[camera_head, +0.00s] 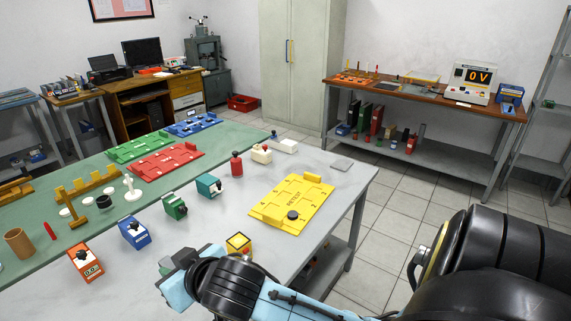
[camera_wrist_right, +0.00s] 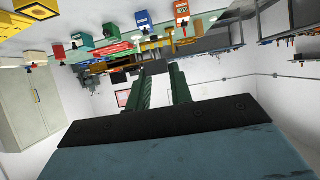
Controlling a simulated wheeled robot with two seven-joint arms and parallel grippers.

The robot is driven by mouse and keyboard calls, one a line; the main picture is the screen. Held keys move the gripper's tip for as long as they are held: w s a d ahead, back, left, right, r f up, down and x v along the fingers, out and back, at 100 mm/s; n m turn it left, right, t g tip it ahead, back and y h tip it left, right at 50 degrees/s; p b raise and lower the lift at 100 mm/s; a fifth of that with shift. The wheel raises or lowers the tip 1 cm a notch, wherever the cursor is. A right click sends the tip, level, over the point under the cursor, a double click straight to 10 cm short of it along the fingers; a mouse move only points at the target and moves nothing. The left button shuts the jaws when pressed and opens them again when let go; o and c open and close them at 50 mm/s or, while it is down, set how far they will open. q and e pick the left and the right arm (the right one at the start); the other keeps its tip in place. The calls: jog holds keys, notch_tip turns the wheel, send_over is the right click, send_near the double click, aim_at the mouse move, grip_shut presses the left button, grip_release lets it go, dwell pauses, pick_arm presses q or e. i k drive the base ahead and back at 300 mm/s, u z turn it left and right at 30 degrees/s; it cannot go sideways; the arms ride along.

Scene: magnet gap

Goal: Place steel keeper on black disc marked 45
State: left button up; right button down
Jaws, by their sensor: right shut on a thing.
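My right gripper (camera_head: 166,268) is low at the front of the grey table, with its light-blue wrist covering part of the view. In the wrist view its two green fingers (camera_wrist_right: 160,88) are shut on a small grey piece (camera_wrist_right: 155,68), which looks like the steel keeper; its shape is hard to make out. A black disc (camera_head: 292,215) sits on the yellow board (camera_head: 311,205), right of and beyond the gripper. Another dark round piece (camera_head: 104,201) is on the green mat. No number 45 can be read on either. My left gripper is not in view.
A yellow-topped block (camera_head: 238,244) stands just right of the gripper. Orange (camera_head: 86,264), blue (camera_head: 134,232), green (camera_head: 175,206) and teal (camera_head: 208,186) boxes line the table's left side. Bare table lies between the boxes and the yellow board.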

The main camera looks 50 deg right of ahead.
aim_at(293, 213)
jog(key=z, duration=0.45)
jog(key=k, duration=1.1)
jog(key=z, duration=1.4)
jog(key=i, duration=1.65)
jog(key=u, duration=1.05)
jog(key=i, duration=0.35)
jog(key=u, duration=0.2)
